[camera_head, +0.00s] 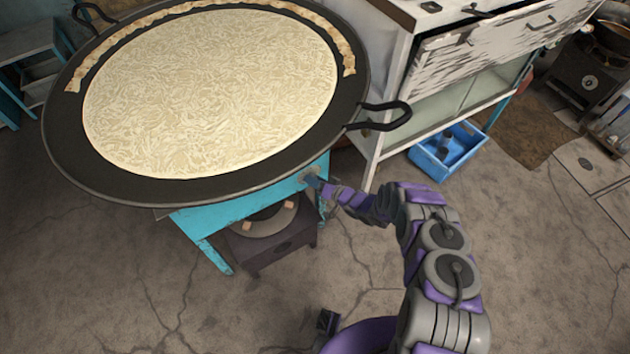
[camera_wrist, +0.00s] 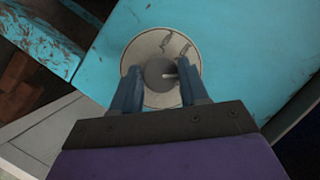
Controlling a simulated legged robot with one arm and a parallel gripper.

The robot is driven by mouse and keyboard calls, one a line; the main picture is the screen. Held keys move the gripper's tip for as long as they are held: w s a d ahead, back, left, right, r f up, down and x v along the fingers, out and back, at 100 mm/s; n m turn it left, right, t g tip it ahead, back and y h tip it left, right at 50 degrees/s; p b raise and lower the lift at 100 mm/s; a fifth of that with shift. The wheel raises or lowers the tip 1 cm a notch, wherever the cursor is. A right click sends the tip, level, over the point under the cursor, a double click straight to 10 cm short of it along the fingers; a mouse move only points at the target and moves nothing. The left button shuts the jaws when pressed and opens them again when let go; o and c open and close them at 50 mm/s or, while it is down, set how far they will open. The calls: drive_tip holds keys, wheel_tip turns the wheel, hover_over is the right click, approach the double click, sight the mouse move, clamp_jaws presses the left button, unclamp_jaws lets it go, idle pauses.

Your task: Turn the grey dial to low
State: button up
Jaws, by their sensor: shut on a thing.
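The grey dial (camera_wrist: 160,73) shows in the wrist view as a round dark grey knob with a light pointer mark on its right side. It sits on a pale round plate (camera_wrist: 157,44) with dark flame-like marks, fixed to the turquoise stand (camera_wrist: 225,30). My gripper (camera_wrist: 160,84) has one blue finger on each side of the dial and is shut on it. In the head view my gripper (camera_head: 314,181) reaches the stand's right side, below the pan's rim. The dial is mostly hidden there by the gripper.
A dark burner (camera_head: 275,255) is beneath. A white cabinet (camera_head: 395,100) and blue crate (camera_head: 425,162) stand behind right.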

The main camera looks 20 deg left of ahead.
drive_tip(key=shift+w+d, duration=0.1)
drive_tip(key=o, duration=1)
drive_tip(key=shift+o, duration=0.2)
drive_tip(key=p+v, duration=0.3)
drive_tip(key=v, duration=1.4)
drive_tip(key=shift+d+p, duration=0.15)
drive_tip(key=shift+p, duration=0.2)
drive_tip(key=shift+f, duration=0.15)
